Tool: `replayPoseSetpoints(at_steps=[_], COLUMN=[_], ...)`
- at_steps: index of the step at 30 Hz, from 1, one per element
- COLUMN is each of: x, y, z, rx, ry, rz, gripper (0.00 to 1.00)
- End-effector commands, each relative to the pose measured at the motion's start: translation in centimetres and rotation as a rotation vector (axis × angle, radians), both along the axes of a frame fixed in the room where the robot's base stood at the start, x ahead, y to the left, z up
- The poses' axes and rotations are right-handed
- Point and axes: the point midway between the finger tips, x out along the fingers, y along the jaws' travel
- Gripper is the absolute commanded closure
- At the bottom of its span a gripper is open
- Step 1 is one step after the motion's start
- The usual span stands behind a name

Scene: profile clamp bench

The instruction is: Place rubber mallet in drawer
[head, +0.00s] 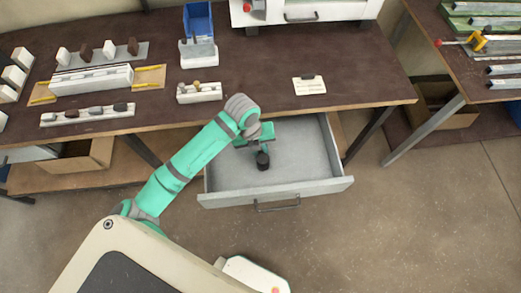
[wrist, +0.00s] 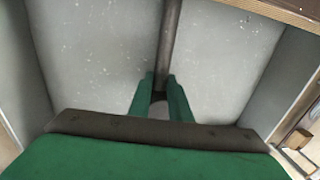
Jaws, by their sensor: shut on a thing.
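The grey drawer (head: 225,178) is pulled out from under the bench, with its front panel and handle toward me. My gripper (head: 262,148) is over the inside of the drawer. In the wrist view its green fingers (wrist: 160,85) are closed around a dark shaft, the handle of the rubber mallet (wrist: 170,35). In the head view a black, round part of the mallet (head: 262,161) shows just below the gripper, within the drawer's outline. The rest of the mallet is hidden by my gripper and arm. I cannot tell whether the mallet touches the drawer floor.
The drawer walls stand close on both sides. The brown bench top (head: 350,65) above it bears a blue bin (head: 198,20), a small white block (head: 310,85) and white holders (head: 199,92). A second bench (head: 435,45) stands right. The drawer floor around the mallet looks bare.

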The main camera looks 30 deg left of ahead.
Motion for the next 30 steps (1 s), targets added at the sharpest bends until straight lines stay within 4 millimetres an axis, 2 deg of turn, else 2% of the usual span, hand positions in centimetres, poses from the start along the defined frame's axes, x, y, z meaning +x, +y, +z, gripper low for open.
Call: replayPoseSetpoints(at_steps=[1, 3, 12, 16, 20, 30], x=[0.0, 0.0, 0.0, 0.0, -0.2, -0.8], y=[0.0, 0.0, 0.0, 0.1, 0.5, 1.5], z=[-0.1, -0.1, 0.0, 0.9, 2.9, 9.3], rx=[0.000, 0.000, 0.000, 0.000, 0.001, 0.001], ry=[0.000, 0.000, 0.000, -0.002, -0.002, -0.002], rz=[0.000, 0.000, 0.000, -0.001, -0.001, -0.003], gripper=[0.78, 0.64, 0.64, 0.64, 0.64, 0.64])
